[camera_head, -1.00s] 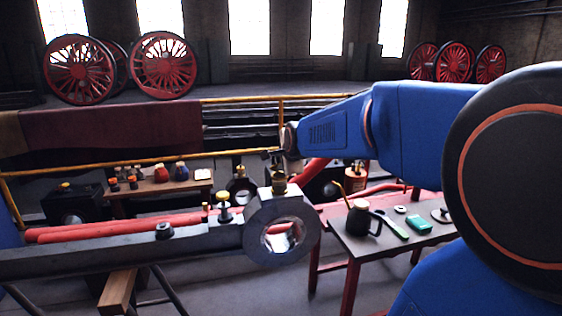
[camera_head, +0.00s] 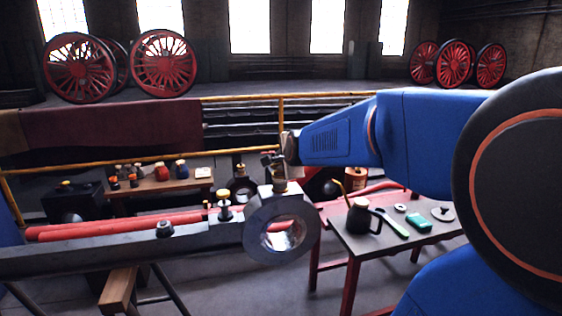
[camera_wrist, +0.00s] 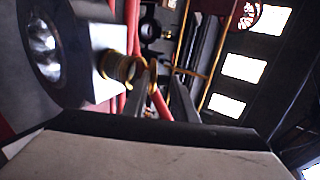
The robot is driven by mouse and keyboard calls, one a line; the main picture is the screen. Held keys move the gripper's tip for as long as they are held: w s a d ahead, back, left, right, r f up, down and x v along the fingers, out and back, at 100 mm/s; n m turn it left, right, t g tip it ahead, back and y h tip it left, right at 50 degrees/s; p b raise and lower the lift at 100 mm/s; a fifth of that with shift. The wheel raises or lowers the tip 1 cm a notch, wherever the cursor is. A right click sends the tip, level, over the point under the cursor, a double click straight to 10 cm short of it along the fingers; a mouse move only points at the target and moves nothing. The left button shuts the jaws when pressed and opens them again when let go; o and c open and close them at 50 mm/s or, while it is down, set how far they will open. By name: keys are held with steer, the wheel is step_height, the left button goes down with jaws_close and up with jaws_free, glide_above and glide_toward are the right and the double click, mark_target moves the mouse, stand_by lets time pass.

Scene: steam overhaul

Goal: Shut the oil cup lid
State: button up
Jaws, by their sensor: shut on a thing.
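The brass oil cup (camera_head: 280,186) stands on top of the big end of a grey rod (camera_head: 130,250), above its round eye. In the wrist view the cup (camera_wrist: 118,67) lies sideways, a brass cylinder on the pale block. My gripper (camera_head: 275,157) is just above the cup. In the wrist view its two dark fingers (camera_wrist: 164,82) reach to the cup's mouth and are shut on the brass lid (camera_wrist: 152,76). The lid sits at the cup's mouth, tilted to it as far as I can see. The fingers hide part of it, so I cannot tell how far it stands open.
A second brass-topped cup (camera_head: 224,207) stands on the rod to the left. A red-legged table (camera_head: 352,246) at right holds a dark oil can (camera_head: 361,216), a green-handled tool and a green block. A low bench (camera_head: 150,187) stands behind, before a yellow rail.

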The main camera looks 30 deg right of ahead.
steer(key=shift+s+d+f+t+h, duration=0.2)
steer(key=shift+s+f+t+h, duration=0.15)
steer(key=shift+t, duration=0.15)
stand_by(0.4)
steer(key=shift+s+a+f+t, duration=0.2)
steer(key=shift+f+t, duration=0.15)
steer(key=shift+t, duration=0.25)
steer(key=shift+f+t, duration=0.2)
steer(key=shift+t, duration=0.1)
steer(key=shift+s+a+f+t+h, duration=0.25)
steer(key=shift+f+t, duration=0.15)
steer(key=shift+t, duration=0.4)
steer(key=shift+s+f, duration=0.1)
steer(key=shift+f, duration=0.15)
stand_by(1.2)
steer(key=o, duration=0.9)
steer(key=shift+s, duration=0.1)
